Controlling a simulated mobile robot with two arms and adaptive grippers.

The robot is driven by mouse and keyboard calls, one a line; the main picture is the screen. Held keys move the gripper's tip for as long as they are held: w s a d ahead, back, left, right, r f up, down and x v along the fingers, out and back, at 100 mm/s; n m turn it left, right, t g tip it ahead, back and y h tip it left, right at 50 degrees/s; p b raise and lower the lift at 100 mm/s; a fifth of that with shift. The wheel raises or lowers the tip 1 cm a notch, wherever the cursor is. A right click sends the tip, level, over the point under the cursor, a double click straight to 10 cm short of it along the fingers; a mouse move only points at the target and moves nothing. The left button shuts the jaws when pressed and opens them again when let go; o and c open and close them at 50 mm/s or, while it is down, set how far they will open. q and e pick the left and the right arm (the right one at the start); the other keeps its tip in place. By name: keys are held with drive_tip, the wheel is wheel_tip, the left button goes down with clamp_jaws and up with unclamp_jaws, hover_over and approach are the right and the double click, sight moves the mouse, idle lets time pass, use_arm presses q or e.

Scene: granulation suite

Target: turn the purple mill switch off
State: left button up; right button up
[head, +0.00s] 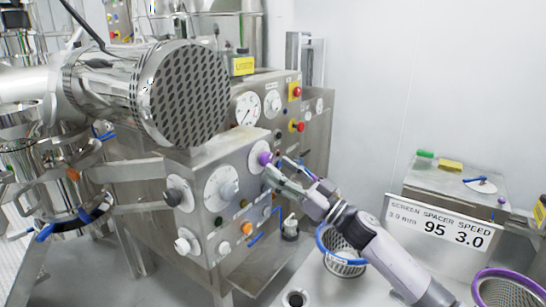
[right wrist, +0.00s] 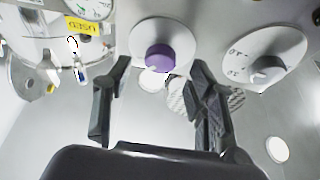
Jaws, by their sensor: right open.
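The purple mill switch (head: 264,158) is a round knob on a white dial plate on the steel control panel. In the right wrist view the purple knob (right wrist: 172,50) shows close up, just beyond the fingertips and roughly between them. Which way the knob points I cannot tell. My right gripper (head: 275,175) is at the panel's right side, close to the knob; in the right wrist view the gripper (right wrist: 161,68) is open with nothing between its fingers. I cannot tell whether a finger touches the knob. My left gripper is not in view.
The panel (head: 207,165) carries other white dials (head: 221,187), black knobs and small buttons. A mesh basket (head: 343,262) and a sign (head: 436,228) are at the right. A large perforated drum (head: 185,92) hangs at upper left.

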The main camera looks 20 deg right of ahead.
sight(264, 159)
drive_tip(key=shift+x, duration=1.2)
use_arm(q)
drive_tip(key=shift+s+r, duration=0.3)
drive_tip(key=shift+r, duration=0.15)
use_arm(e)
drive_tip(key=shift+w+a+r, duration=0.1)
drive_tip(key=shift+w+a, duration=0.05)
drive_tip(key=shift+w, duration=0.05)
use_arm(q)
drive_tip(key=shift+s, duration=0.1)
use_arm(e)
drive_tip(key=c, duration=1.1)
drive_tip(key=shift+c, duration=0.2)
